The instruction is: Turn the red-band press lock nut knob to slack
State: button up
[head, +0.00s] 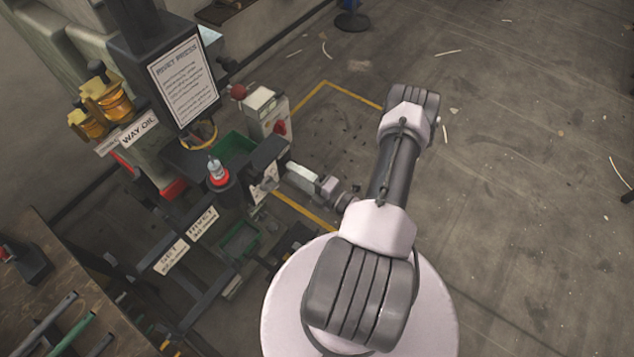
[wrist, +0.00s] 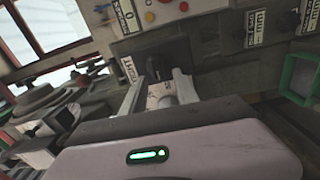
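The rivet press (head: 140,45) stands at the left of the head view, with a red ring (head: 218,180) on its near part. I cannot tell whether that ring is the named band. A dark knob (wrist: 156,68) shows in the wrist view beside a label reading TIGHT (wrist: 129,70). My gripper (wrist: 159,78) is open, one finger to each side of the knob's line. The knob lies at or just beyond the fingertips; contact is unclear. In the head view my gripper (head: 285,178) points left at the press front, and the knob is hidden there.
A green tray (head: 240,240) sits low beside the press, and a green-rimmed bin (wrist: 300,78) is at the right in the wrist view. A red-balled lever (head: 238,91) stands behind. A workbench (head: 45,300) is at lower left. Floor to the right is mostly clear.

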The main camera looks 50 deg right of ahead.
jog(key=s+d+p, duration=0.1)
jog(key=s+p, duration=0.1)
jog(key=s, duration=1.3)
jog(key=shift+s, duration=0.4)
jog(key=shift+d+r, duration=0.1)
